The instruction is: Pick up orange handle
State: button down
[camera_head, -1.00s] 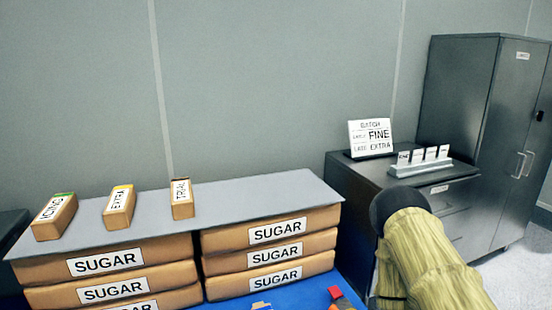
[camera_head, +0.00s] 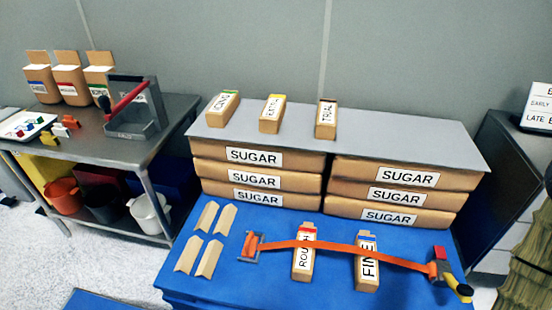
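No single orange handle stands out for certain. On the metal table at left, a small orange-red piece (camera_head: 70,122) and a yellow-orange piece (camera_head: 48,138) lie by the white tray (camera_head: 10,131); they are too small to make out fully. An orange strap (camera_head: 340,246) lies across the blue surface, with an orange-and-grey buckle (camera_head: 250,246) at its left end and a red, yellow and black ratchet (camera_head: 450,275) at its right. My gripper is not in view; only my covered arm shows at the right edge.
The metal table (camera_head: 110,148) also holds open boxes (camera_head: 69,84) and a grey sifter frame with a red bar (camera_head: 126,98). Buckets (camera_head: 148,214) stand below. Sugar bags (camera_head: 255,178) under a grey board (camera_head: 400,140) fill the middle. ROUGH and FINE packets (camera_head: 303,255) lie in front.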

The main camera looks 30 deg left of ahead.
aim_at(250, 250)
jog(key=z, duration=0.05)
jog(key=k, duration=0.2)
jog(key=u, duration=2.55)
jog(key=k, duration=0.35)
jog(key=z, duration=0.75)
jog(key=i, duration=0.25)
jog(key=u, duration=0.05)
